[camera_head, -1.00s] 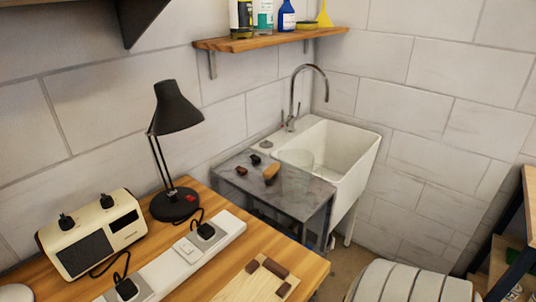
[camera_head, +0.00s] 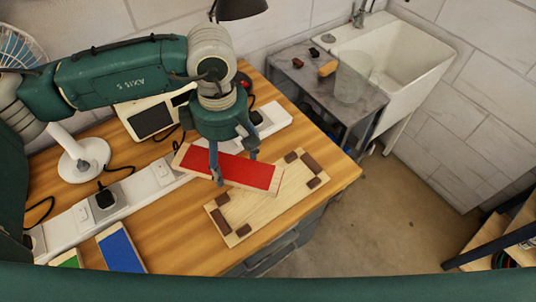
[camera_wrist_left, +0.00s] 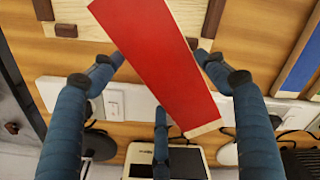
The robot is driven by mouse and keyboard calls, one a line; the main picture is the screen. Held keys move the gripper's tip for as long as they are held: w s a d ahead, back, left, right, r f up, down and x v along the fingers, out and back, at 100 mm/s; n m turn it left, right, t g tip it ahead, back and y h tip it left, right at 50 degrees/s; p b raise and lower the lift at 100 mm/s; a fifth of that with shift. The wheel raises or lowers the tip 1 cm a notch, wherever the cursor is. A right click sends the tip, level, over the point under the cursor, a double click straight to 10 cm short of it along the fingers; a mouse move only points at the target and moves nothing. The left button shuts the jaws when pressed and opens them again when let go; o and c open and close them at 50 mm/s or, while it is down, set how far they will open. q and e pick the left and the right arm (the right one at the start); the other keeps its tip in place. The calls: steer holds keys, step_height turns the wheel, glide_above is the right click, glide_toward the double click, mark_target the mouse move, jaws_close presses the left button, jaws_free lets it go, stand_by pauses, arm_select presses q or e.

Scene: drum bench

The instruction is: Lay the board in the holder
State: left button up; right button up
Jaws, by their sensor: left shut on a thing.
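The red board (camera_head: 238,170), with pale wood edges, is held by my left gripper (camera_head: 233,172) and appears raised at the holder's upper left side. It also shows in the left wrist view (camera_wrist_left: 155,60), slanting between the blue fingers, which are shut on it. The holder (camera_head: 262,197) is a pale wooden plate with dark brown corner blocks on the table. The board overlaps its upper left part in the head view. The holder shows partly at the top of the left wrist view (camera_wrist_left: 85,15). My right gripper is not in view.
A white power strip (camera_head: 155,181) runs behind the holder. Blue (camera_head: 121,250) and green (camera_head: 68,260) boards lie at the table's front left. A radio-like box (camera_head: 152,118) and a lamp (camera_head: 240,8) stand behind. The table's right edge is close to the holder.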

mark_target(266, 167)
arm_select(q)
steer(key=d+n+p, duration=0.1)
steer(key=d+n, duration=0.1)
steer(key=n, duration=0.1)
steer(key=d+n+p, duration=0.1)
steer(key=d+n, duration=0.2)
steer(key=s+d+f+n+p, duration=0.1)
steer(key=d+n, duration=0.1)
steer(key=n, duration=0.1)
steer(key=shift+s+d+p, duration=0.1)
steer(key=shift+d+p, duration=0.2)
steer(key=shift+s+d+f+n, duration=0.1)
steer(key=shift+d+f+n, duration=0.2)
steer(key=shift+n, duration=0.4)
steer(key=shift+f+b, duration=0.85)
steer(key=shift+f, duration=1.6)
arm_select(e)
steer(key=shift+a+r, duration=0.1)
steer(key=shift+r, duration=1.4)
arm_select(q)
steer(key=shift+b, duration=0.45)
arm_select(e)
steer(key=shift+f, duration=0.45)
arm_select(q)
steer(key=shift+f+b, duration=0.95)
steer(key=shift+b, duration=0.15)
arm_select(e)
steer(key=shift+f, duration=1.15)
arm_select(q)
steer(key=o, duration=1.4)
